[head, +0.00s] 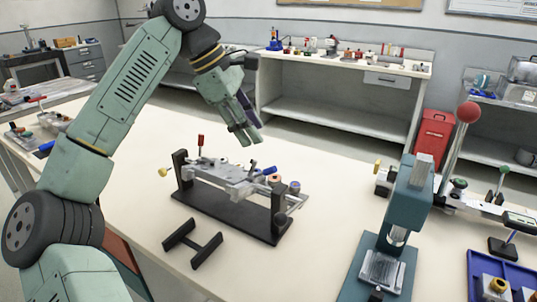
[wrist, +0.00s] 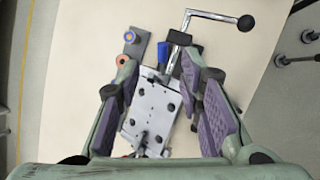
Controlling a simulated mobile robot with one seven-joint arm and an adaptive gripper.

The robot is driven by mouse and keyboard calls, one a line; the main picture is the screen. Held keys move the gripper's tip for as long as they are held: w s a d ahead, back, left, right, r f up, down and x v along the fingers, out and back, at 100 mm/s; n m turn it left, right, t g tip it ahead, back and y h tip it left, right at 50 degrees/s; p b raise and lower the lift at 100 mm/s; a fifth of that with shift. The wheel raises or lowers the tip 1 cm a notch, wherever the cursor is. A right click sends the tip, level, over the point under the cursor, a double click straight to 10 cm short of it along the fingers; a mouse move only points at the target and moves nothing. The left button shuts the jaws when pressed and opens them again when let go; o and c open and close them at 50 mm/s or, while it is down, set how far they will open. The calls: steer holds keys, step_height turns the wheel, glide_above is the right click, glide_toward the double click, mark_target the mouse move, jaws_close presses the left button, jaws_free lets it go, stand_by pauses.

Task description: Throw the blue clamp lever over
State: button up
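The blue clamp lever (head: 269,171) sits on top of a grey metal plate (head: 225,172) held in a black fixture frame (head: 232,215) on the bench. In the wrist view the lever (wrist: 163,53) is a short blue grip at the plate's far edge, between my fingers in the picture. My gripper (head: 247,138) hangs above the fixture, apart from it. In the wrist view my gripper (wrist: 166,72) is open, with purple pads either side of the plate and nothing held.
A crank with a black knob (wrist: 245,22) juts out beyond the plate. A black H-shaped stand (head: 192,245) lies in front of the fixture. A teal press (head: 405,205) and a blue tray (head: 483,260) are at right. The bench between fixture and press is clear.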

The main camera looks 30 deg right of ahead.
mark_target(270, 168)
steer(key=x, duration=0.3)
steer(key=p+x, duration=0.1)
steer(key=x, duration=0.7)
steer(key=shift+w+a+f, duration=0.15)
steer(key=shift+w+a, duration=0.1)
steer(key=shift+a, duration=0.15)
steer(key=shift+c, duration=0.5)
jaws_close()
